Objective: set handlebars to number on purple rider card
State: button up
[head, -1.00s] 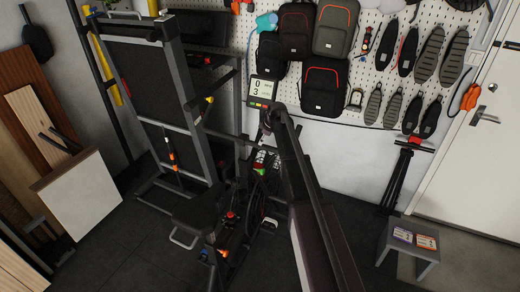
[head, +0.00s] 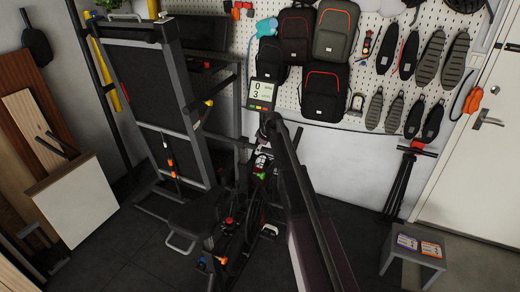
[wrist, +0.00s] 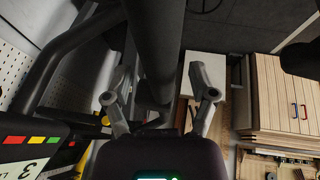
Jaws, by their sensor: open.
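The exercise bike stands in the middle of the head view, with a small display (head: 262,92) at its top. The display reads 0 above 3; the labels beside them are too small to read. It shows partly at the left of the wrist view (wrist: 32,158), with a 3 and coloured buttons. My gripper (wrist: 160,95) is open, its fingers on either side of a dark bar (wrist: 155,45); I cannot tell whether they touch it. In the head view my arm hides much of the handlebars. The purple card (head: 407,242) lies on a stool (head: 412,257); its number is unreadable.
An orange card (head: 430,249) lies beside the purple one. A folded treadmill (head: 150,85) stands left of the bike, boards (head: 70,205) at far left. Backpacks (head: 325,92) and shoes hang on the pegboard behind. A door (head: 470,185) is at right. Floor between bike and stool looks clear.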

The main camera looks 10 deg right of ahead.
grip_shut()
jog(key=shift+r+p, duration=1.6)
grip_release()
jog(key=shift+f+b, duration=0.3)
